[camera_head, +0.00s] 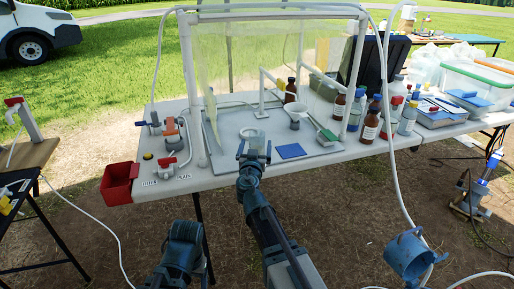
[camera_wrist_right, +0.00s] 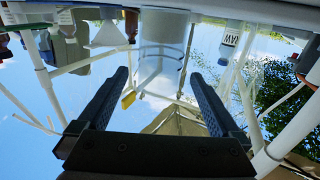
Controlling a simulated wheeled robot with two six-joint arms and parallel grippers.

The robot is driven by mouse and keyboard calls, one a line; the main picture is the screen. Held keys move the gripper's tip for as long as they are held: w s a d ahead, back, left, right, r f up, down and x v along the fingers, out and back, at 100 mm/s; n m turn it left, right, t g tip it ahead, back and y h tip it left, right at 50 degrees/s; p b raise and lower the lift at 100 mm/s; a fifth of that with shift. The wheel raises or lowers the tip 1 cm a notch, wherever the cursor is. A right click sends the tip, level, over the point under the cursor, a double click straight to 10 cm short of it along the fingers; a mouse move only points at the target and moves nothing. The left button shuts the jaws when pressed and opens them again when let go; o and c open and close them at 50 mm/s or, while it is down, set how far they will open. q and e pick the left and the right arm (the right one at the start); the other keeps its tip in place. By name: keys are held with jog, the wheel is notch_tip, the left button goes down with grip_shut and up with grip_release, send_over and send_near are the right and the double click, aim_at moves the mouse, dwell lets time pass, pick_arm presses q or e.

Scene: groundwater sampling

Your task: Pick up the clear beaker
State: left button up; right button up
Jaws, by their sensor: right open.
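The clear beaker (camera_wrist_right: 164,48) stands ahead of my right gripper in the wrist view, which shows the scene upside down. It lies between the lines of the two dark fingers (camera_wrist_right: 160,75), which are apart with a gap to each side of it. The right gripper is open and empty. Part of my left arm (camera_head: 185,243) shows low in the head view, but no left fingers can be made out.
A blue mat (camera_head: 291,151) lies just right of the beaker on the white table (camera_head: 222,176). Several brown and clear bottles (camera_head: 371,122) stand farther right. A clear-walled enclosure frame rises behind. A red bin (camera_head: 119,184) hangs at the left front edge.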

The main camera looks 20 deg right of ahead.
aim_at(256, 144)
jog(key=x, duration=0.4)
jog(key=shift+w, duration=0.1)
jog(key=shift+c, duration=0.2)
jog(key=c, duration=1.4)
